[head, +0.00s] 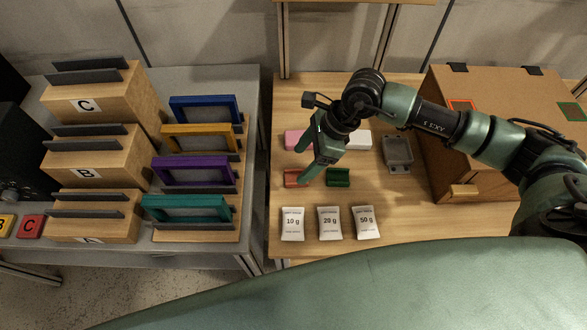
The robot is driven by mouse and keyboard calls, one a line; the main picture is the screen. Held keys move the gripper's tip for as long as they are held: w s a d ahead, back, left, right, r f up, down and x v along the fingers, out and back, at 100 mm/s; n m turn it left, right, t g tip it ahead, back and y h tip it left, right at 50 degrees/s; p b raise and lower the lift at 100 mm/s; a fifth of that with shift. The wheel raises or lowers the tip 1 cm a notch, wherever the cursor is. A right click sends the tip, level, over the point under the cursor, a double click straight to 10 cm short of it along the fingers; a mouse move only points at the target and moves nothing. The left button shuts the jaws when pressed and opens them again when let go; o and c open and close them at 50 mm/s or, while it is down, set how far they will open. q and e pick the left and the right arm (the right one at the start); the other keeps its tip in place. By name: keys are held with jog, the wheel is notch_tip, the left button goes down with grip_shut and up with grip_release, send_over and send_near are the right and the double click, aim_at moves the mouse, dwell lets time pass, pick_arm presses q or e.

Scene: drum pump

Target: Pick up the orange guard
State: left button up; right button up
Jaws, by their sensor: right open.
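A small orange-red piece (292,179), which looks like the orange guard, lies on the wooden table, left of a similar dark green piece (338,178). My right gripper (304,162) reaches in from the right and is open, with its fingers pointing down and to the left. One fingertip is at the right side of the orange-red piece and partly covers it; I cannot tell whether they touch. The other finger is near a pink piece (293,138) behind it. My left gripper is not in view.
A white piece (358,139) and a grey tray (397,151) lie behind and to the right. Labelled packets (330,223) line the front. A brown box (440,150) stands at right. Coloured frames (186,208) and lettered wooden blocks (88,166) stand on the left grey table.

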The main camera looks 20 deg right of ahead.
aim_at(293, 179)
jog(key=shift+w+d+f+h, duration=0.2)
jog(key=shift+d+f+h, duration=0.2)
jog(key=shift+d, duration=0.3)
jog(key=shift+f, duration=0.25)
jog(key=p+x, duration=0.2)
jog(key=x, duration=0.3)
jog(key=shift+w+a+f, duration=0.1)
jog(key=shift+a+f, duration=0.05)
jog(key=shift+f, duration=0.1)
jog(key=shift+a+f, duration=0.2)
jog(key=shift+f, duration=0.4)
jog(key=c, duration=1.4)
